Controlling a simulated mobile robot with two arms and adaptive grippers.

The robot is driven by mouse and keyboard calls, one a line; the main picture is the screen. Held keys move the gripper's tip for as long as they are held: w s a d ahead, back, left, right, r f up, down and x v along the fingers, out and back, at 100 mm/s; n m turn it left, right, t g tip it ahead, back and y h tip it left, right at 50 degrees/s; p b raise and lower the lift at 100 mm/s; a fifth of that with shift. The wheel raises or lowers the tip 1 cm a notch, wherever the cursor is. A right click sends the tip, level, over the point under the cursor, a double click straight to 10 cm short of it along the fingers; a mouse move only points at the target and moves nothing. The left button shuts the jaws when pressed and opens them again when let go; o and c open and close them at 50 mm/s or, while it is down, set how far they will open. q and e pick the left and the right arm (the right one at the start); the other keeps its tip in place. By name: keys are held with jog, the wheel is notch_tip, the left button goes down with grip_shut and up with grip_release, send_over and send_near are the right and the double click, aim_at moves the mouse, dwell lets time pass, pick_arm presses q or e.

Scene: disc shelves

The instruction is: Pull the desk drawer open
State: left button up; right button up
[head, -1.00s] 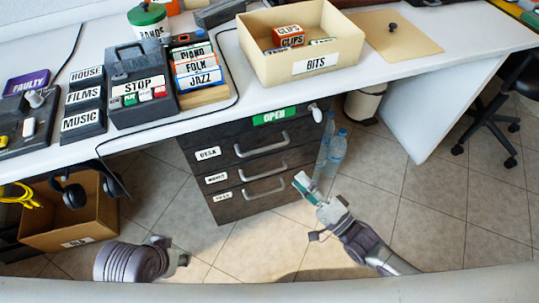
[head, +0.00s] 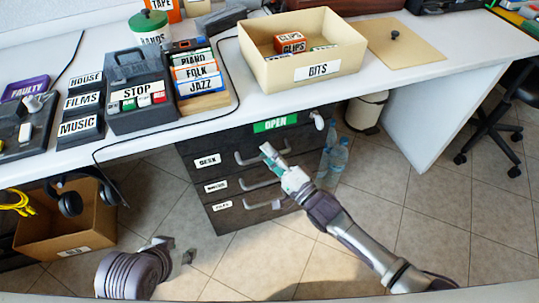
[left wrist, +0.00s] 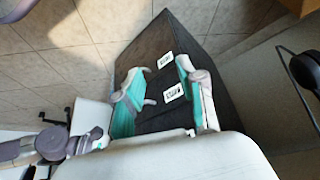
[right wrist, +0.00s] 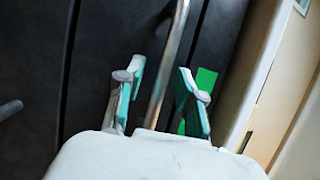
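The dark drawer unit (head: 215,175) stands under the white desk, with a top drawer labelled DESK (head: 207,161) and lower drawers beneath it. All its drawers look shut. The top drawer's silver handle (head: 250,158) is partly hidden behind my right gripper (head: 272,155). In the right wrist view the handle (right wrist: 172,60) runs between the open fingers of my right gripper (right wrist: 160,95); I cannot tell whether they touch it. My left gripper (head: 176,250) hangs low at the left, away from the unit. In the left wrist view its fingers (left wrist: 158,90) are apart and empty.
A green OPEN label (head: 275,123) and a pale knob (head: 317,120) are above the top drawer. A cardboard box (head: 65,222) with headphones is at left. Water bottles (head: 335,160) stand right of the unit. Free tiled floor lies in front.

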grip_shut()
jog(key=shift+s, duration=0.1)
dwell(0.3)
